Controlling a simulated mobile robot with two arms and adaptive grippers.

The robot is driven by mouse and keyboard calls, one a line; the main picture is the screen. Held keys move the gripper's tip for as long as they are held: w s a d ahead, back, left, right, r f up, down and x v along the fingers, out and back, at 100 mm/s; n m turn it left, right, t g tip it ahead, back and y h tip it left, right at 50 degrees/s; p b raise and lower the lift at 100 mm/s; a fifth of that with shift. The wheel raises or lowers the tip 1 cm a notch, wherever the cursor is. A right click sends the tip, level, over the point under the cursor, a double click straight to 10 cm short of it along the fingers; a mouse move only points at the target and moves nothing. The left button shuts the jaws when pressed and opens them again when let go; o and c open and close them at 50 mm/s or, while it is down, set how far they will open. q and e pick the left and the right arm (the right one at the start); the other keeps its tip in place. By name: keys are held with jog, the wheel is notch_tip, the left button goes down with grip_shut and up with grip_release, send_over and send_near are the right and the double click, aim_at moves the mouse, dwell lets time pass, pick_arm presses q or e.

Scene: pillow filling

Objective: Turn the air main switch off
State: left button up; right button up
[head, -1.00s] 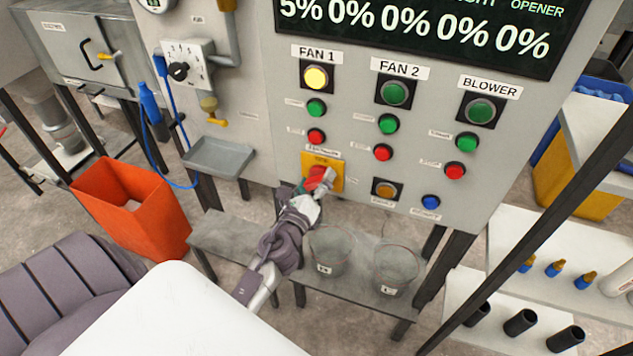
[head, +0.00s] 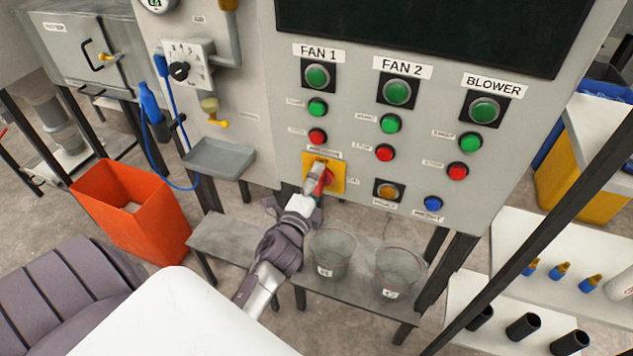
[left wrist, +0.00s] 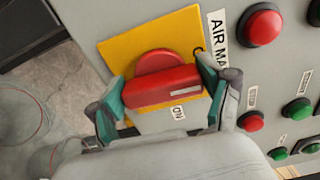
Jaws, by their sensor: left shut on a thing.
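The air main switch is a red rotary knob (left wrist: 162,82) on a yellow plate (left wrist: 118,52), low on the grey control panel. In the left wrist view, partial "AIR MA" lettering and an "ON" label show beside it. In the head view, the yellow plate (head: 338,170) sits under the FAN 1 buttons, and the knob is mostly hidden by my gripper. My left gripper (left wrist: 162,100) has its green-padded fingers on both sides of the knob and is shut on it. It also shows at the switch in the head view (head: 312,190). My right gripper is not in view.
The panel's display (head: 420,35) is dark, and the FAN 1 lamp (head: 317,76) is green. Two clear buckets (head: 332,255) stand on a low shelf below the panel. An orange bin (head: 140,225) and a small grey tray (head: 218,160) are to the left.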

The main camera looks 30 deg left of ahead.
pick_arm(q)
jog(key=shift+n, duration=0.5)
jog(key=o, duration=1.1)
jog(key=v, duration=0.7)
jog(key=shift+s+d, duration=0.1)
jog(key=shift+s, duration=0.15)
